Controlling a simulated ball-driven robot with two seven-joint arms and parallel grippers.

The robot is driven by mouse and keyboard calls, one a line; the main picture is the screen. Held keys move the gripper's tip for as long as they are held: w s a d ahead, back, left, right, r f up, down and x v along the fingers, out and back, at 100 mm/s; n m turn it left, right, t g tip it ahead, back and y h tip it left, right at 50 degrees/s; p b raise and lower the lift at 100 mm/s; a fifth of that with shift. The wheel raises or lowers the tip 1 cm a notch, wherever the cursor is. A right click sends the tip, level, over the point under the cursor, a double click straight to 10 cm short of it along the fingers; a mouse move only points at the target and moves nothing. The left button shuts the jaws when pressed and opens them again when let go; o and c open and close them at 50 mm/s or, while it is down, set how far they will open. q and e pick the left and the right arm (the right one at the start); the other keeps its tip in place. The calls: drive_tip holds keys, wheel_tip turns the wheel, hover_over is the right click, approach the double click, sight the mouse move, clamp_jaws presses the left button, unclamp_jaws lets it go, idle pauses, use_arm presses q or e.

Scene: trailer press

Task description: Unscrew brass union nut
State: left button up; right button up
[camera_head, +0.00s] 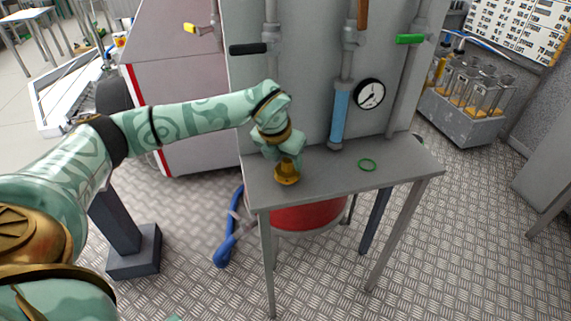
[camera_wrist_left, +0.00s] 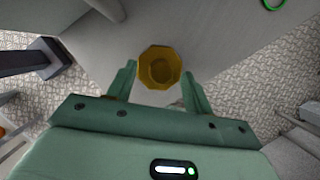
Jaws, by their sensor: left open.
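The brass union nut (camera_head: 287,175) stands near the front left of the grey bench, below my left gripper (camera_head: 285,157) in the head view. The fingers are apart, one on each side of the nut. Whether either finger touches it I cannot tell. In the head view the gripper hides the top of the nut. My right gripper is not in view.
Behind stand grey pipes, a blue cylinder (camera_head: 340,112) and a pressure gauge (camera_head: 370,93). A red drum (camera_head: 308,215) and a blue hose (camera_head: 225,248) are below. The bench's right end is clear.

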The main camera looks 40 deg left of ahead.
use_arm(q)
drive_tip(key=shift+w+f, duration=0.1)
drive_tip(key=c, duration=1.1)
drive_tip(key=shift+d+r+n+p, duration=0.1)
drive_tip(key=shift+r+n+p, duration=0.1)
drive_tip(key=shift+n+p, duration=0.55)
drive_tip(key=n+p, duration=0.1)
drive_tip(key=n+y+p, duration=0.1)
drive_tip(key=n, duration=0.1)
drive_tip(key=shift+d+n+g+y, duration=0.1)
drive_tip(key=shift+n+g+y, duration=0.15)
drive_tip(key=shift+g+y, duration=0.05)
drive_tip(key=shift+f+n, duration=0.15)
drive_tip(key=shift+n, duration=0.35)
